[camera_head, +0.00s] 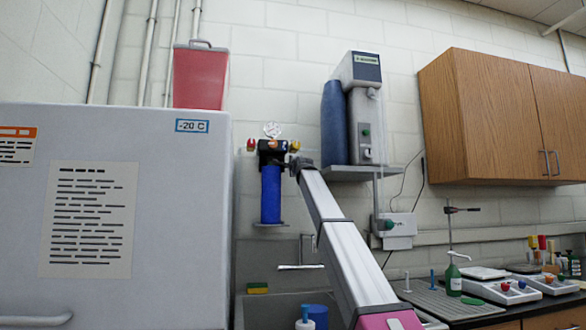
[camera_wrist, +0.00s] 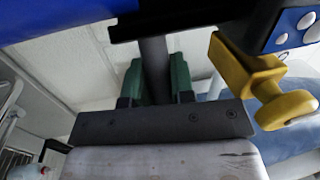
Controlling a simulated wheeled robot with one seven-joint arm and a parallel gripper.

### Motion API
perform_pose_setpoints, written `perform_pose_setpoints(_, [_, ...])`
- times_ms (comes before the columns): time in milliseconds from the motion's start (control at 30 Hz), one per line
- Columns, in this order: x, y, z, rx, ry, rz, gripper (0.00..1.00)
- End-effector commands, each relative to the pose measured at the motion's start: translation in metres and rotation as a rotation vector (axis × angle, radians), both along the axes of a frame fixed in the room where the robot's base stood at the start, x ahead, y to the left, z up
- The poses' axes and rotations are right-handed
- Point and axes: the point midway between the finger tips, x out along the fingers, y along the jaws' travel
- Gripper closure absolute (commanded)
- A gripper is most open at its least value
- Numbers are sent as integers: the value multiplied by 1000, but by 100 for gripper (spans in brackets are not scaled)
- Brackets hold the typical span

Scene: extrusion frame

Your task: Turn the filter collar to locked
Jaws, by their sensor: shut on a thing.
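The filter is a blue upright cylinder (camera_head: 271,194) below a black head on the wall; its blue body also shows at the top left of the wrist view (camera_wrist: 50,14). The dark collar (camera_wrist: 195,20) crosses the top of the wrist view. A dark handle (camera_wrist: 154,62) runs from it down between my green fingers. My gripper (camera_wrist: 156,80) is shut on this handle. In the head view my gripper (camera_head: 301,164) is at the right of the filter head, small and dark. Any lock marking on the collar is too small to read.
A yellow valve handle (camera_wrist: 262,80) is close to the right of my gripper, with a red one (camera_head: 251,144) across the filter. A shelf (camera_head: 362,171) with a dispenser stands right of it. A freezer (camera_head: 110,220) is at left. A sink (camera_head: 270,308) lies below.

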Motion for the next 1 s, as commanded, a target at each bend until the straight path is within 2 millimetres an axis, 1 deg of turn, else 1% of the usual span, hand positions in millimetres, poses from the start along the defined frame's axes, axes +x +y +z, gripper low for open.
perform_pose_setpoints(33, [-4, 1, -1, -2, 0, -21, 100])
perform_pose_setpoints(667, [-31, 7, -1, -1, 1, -306, 100])
perform_pose_setpoints(1000, [-47, 16, 0, 0, 1, -486, 100])
